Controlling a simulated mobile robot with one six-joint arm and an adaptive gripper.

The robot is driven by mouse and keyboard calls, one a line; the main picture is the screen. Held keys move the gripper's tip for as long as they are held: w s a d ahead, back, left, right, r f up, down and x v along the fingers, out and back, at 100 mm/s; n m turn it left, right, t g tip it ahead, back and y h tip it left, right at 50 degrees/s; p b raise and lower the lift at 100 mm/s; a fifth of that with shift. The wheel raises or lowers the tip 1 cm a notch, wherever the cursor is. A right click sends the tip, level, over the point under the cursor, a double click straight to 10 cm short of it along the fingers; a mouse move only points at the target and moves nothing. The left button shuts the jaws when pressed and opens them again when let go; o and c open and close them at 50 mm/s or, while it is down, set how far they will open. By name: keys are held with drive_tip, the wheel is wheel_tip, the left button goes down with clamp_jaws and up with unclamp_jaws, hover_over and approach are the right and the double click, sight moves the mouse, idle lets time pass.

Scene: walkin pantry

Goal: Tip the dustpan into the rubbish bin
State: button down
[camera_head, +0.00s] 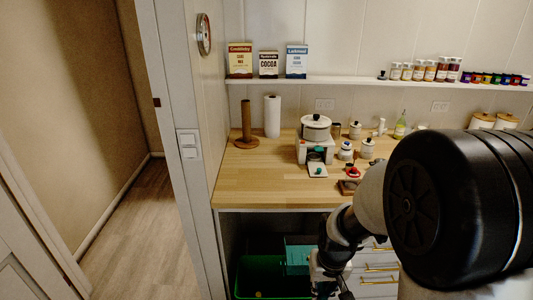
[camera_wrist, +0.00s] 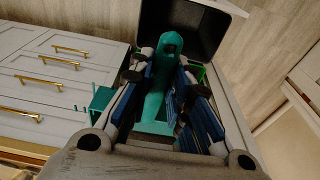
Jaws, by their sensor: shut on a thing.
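The teal dustpan (camera_wrist: 165,72) is in my gripper. Its handle runs between the blue finger pads in the wrist view, and its pan lies lower in that picture, partly hidden by the fingers. The pan also shows under the worktop in the head view (camera_head: 298,260). My gripper (camera_wrist: 168,75) is shut on the handle; in the head view it is mostly hidden by my arm. A dark open bin (camera_wrist: 235,8) with a pale rim, apparently the rubbish bin, stands at the top of the wrist view, partly behind the handle. I cannot tell what the pan holds.
A green crate (camera_head: 242,276) sits under the wooden worktop (camera_head: 250,185). White drawers (camera_wrist: 35,72) with brass handles stand beside the dustpan. A pot (camera_head: 316,127), jars and a paper roll (camera_head: 272,117) stand on the worktop. The floor by the doorway (camera_head: 140,235) is clear.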

wheel_tip(320, 180, down, 3)
drive_tip(key=shift+a+f+b, duration=0.1)
drive_tip(key=shift+f+b, duration=0.05)
drive_tip(key=shift+b, duration=0.75)
